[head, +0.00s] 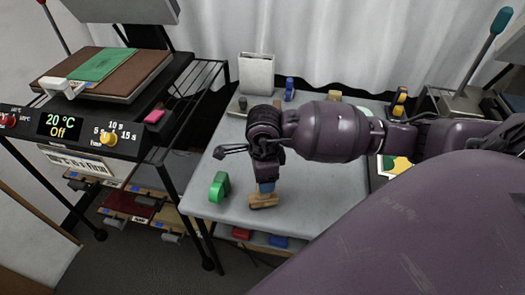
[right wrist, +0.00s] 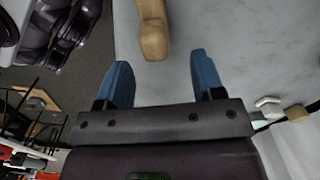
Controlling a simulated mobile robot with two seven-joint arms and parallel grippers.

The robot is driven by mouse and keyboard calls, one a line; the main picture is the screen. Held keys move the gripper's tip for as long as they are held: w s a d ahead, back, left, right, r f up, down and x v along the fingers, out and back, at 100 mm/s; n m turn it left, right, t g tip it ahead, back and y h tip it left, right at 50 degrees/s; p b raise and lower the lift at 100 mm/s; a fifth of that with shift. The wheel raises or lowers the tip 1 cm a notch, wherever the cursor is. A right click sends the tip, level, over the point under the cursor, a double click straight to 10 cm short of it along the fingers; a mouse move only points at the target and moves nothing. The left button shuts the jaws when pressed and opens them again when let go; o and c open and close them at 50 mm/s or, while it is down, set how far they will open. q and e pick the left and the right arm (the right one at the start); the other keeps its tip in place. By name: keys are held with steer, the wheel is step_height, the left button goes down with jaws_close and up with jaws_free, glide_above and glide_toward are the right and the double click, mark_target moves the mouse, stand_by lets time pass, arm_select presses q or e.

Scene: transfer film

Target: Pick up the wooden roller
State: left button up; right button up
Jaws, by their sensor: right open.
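The wooden roller (head: 264,201) is a small light-brown piece lying near the front edge of the grey table (head: 325,200). In the right wrist view the roller (right wrist: 154,36) reaches in from the top edge, and its far end is cut off. My right gripper (head: 266,187) is right by the roller in the head view, with a blue fingertip showing. In the right wrist view my right gripper (right wrist: 160,75) is open and empty, and the roller lies just beyond the gap between its blue fingers. My left gripper is out of view.
A green object (head: 219,187) stands on the table left of the roller. A white holder (head: 257,73), a blue item (head: 289,88) and yellow-black items (head: 399,101) stand farther back. A heat press (head: 75,125) on a black rack is at the left.

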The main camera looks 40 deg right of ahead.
mark_target(263, 196)
steer(key=f, duration=0.4)
steer(key=shift+s+a+f, duration=0.2)
steer(key=shift+s+a, duration=0.05)
steer(key=shift+f+b, duration=0.3)
steer(key=shift+f, duration=0.05)
steer(key=c, duration=1.1)
steer(key=shift+r, duration=0.15)
